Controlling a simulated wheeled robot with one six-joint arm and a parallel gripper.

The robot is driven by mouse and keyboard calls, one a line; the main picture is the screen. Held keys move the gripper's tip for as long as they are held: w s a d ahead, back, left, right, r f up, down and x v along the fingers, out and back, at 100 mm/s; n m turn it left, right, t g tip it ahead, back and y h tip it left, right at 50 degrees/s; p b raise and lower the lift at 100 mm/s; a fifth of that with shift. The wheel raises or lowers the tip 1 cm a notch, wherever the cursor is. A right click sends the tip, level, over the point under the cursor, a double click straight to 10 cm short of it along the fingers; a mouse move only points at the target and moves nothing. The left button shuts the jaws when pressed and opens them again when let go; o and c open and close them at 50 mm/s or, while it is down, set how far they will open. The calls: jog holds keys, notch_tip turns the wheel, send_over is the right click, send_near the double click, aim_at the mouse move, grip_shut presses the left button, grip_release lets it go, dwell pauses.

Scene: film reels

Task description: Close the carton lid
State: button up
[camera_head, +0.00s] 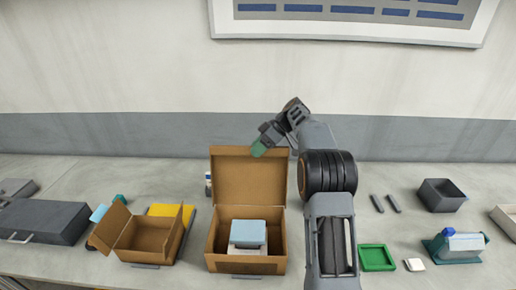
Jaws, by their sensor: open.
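The cardboard carton (246,266) stands near the front of the table, left of my arm, with a light blue and white item (248,234) inside. Its lid (249,180) is hinged at the back and stands upright, open. My gripper (259,150) is open at the top edge of the lid, near its right half, and shows green tips. I cannot tell whether it touches the lid. A smaller open carton (146,240) sits to the left with its flap (108,223) out to the side.
A dark grey case (45,220) lies at the far left, and a yellow item (172,213) lies behind the small carton. On the right are a green tray (377,257), a grey bin (441,195) and a teal and grey object (458,244). A wall stands behind the table.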

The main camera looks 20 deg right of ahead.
grip_shut()
dwell(0.5)
jog(key=shift+s+b, duration=0.1)
jog(key=shift+b, duration=0.3)
